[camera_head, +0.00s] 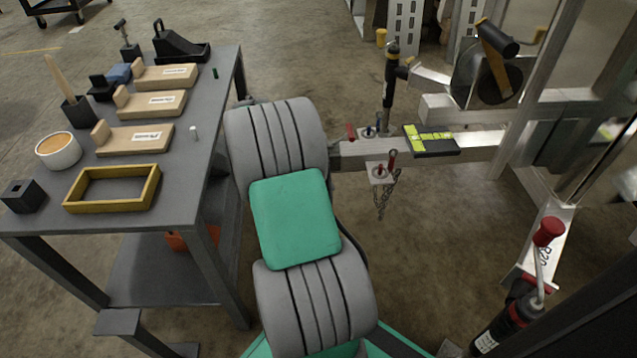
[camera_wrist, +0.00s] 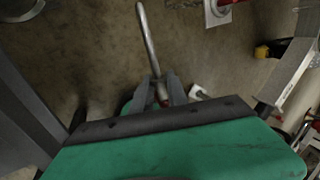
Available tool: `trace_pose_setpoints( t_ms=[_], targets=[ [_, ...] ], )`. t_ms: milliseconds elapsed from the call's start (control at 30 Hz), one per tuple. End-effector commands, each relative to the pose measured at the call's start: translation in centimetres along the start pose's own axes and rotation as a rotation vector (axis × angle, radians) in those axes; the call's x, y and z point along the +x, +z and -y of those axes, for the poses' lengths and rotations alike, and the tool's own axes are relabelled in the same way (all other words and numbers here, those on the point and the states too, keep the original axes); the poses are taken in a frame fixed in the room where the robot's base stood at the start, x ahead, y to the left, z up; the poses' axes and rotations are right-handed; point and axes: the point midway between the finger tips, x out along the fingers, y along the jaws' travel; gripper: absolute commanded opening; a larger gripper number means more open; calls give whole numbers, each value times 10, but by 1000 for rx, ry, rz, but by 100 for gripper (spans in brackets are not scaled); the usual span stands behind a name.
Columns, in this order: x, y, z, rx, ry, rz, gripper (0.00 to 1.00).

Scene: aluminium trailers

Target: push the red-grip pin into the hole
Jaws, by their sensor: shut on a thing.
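In the wrist view my gripper (camera_wrist: 163,88) is shut on a bare metal pin (camera_wrist: 147,38). Its grey shank points away from the jaws, toward the top of the picture. A little red shows between the fingers, so this looks like the red-grip pin; most of its grip is hidden. My gripper is not visible in the head view. A pale plate (camera_wrist: 218,13) with a red part lies beyond the pin at upper right, apart from it. I cannot make out the hole clearly.
A grey table (camera_head: 185,170) with wooden blocks, a yellow frame (camera_head: 112,188) and a bowl (camera_head: 58,150) stands at left. The trailer tongue (camera_head: 460,148) runs right; a chain (camera_head: 386,202) hangs below. A red knob (camera_head: 549,231) stands at lower right.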

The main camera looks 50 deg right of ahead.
Motion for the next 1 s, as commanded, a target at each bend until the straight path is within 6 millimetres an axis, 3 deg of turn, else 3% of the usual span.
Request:
trace_pose_setpoints(
  t_ms=[233,700,1000],
  targets=[
    [-3,-2,-2,-2,-18,-7,0],
    [-4,48,0,-1,-16,-7,0],
    [-3,57,0,-1,-17,-7,0]
  ],
)
